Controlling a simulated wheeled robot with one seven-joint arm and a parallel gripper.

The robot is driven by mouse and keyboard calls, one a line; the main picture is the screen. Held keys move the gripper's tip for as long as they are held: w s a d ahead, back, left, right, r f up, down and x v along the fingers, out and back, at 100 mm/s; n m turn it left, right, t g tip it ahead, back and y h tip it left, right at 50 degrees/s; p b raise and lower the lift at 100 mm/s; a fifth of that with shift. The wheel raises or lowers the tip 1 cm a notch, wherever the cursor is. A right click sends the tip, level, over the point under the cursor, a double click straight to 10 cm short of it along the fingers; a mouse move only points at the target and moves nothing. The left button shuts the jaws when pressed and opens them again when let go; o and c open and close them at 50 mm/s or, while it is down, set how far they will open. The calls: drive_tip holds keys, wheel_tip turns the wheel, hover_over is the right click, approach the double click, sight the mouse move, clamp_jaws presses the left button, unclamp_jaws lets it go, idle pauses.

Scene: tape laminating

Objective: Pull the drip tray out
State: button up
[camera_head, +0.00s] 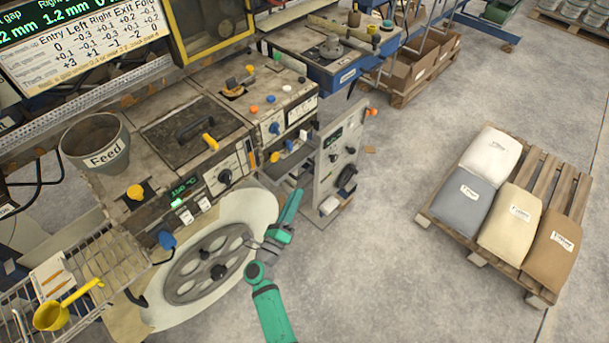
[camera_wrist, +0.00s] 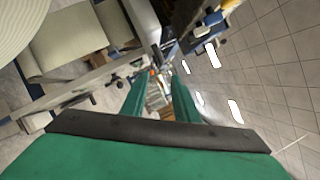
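My green arm rises from the bottom of the head view, in front of the large round reel (camera_head: 185,285). My gripper (camera_wrist: 158,80) shows in the wrist view as two long green fingers, apart, with nothing seen held between them. In the head view, the far green part of my arm is near the reel's right edge, below the machine's control panel; the finger gap is not clear there. I cannot pick out the drip tray with certainty in either view. A dark, low shelf-like opening (camera_head: 288,163) lies under the machine, left of the upright panel.
The grey upright panel (camera_head: 338,160) with knobs stands close beyond my arm. A wire basket (camera_head: 75,285) with a yellow ladle (camera_head: 52,314) is at lower left. A pallet (camera_head: 560,185) with several sacks stands at right. Floor (camera_head: 400,250) between is clear.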

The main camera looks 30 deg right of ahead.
drive_tip(key=x, duration=0.9)
clamp_jaws()
